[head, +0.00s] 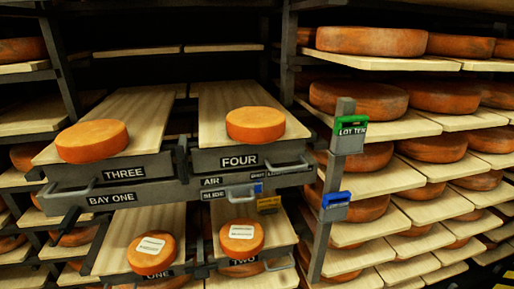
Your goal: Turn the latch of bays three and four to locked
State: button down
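Bay three (105,175) and bay four (231,160) are the two upper boards at the left, each with a dark labelled front. An orange cheese wheel (92,141) lies on board three and another (255,124) on board four. I cannot make out which part is their latch, or whether it is locked. Grey bar handles show at both outer ends, one at the right (287,163) and one at the left (70,190). My gripper is not in view.
Boards one (112,262) and two (222,257) sit below, each with a white-labelled wheel. A grey post (338,140) at the right carries a green LOT TEN tag (352,122) and a blue tag (336,200). A yellow tag (268,204) hangs below the strip. Full cheese racks surround this.

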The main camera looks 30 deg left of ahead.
aim_at(182, 165)
jog(key=u, duration=1.35)
